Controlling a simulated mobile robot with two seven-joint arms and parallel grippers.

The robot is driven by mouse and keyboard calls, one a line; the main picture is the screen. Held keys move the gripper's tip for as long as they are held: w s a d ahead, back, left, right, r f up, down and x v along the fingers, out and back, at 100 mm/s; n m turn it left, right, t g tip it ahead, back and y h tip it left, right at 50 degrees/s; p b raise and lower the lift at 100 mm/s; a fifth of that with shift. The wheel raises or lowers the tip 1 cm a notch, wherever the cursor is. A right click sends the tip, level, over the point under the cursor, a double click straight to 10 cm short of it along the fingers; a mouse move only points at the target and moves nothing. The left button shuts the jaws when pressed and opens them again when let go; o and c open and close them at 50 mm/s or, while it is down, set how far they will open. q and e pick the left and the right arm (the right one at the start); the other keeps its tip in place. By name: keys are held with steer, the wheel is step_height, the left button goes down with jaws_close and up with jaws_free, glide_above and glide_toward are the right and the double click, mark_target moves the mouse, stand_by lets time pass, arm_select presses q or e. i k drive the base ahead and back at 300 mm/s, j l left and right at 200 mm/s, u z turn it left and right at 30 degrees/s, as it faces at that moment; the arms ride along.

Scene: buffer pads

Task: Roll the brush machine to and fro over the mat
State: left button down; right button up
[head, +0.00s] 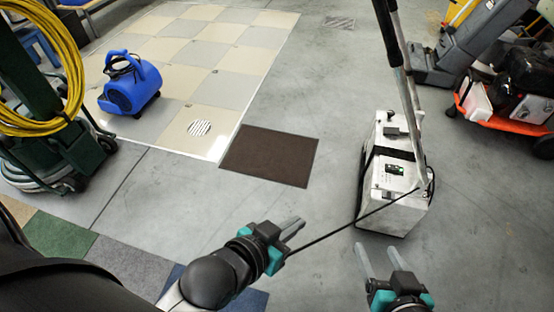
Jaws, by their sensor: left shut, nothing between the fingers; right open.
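The brush machine (388,212) is a white box with a black strap and a long grey handle (402,75) rising toward the top edge. It stands on the floor right of centre. The dark brown mat (268,155) lies flat on the floor to its left, apart from it. My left gripper (297,227) is shut and empty, below the mat in the picture. My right gripper (378,252) is open and empty, just below the machine's front. A thin black cord (345,224) runs from the machine toward my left gripper; whether they touch is unclear.
A blue blower (131,93) stands on the tiled platform (225,60). A green machine with a yellow hose (50,60) is at the left. An orange-based machine (508,112) and a grey one (470,40) stand at the right. Floor between mat and brush machine is clear.

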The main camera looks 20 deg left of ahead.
mark_target(396, 219)
steer(key=i+j+z, duration=0.15)
steer(key=i+j, duration=0.2)
steer(key=i, duration=0.25)
steer(key=i+j+z, duration=0.15)
steer(key=i+j, duration=0.25)
steer(key=i, duration=0.2)
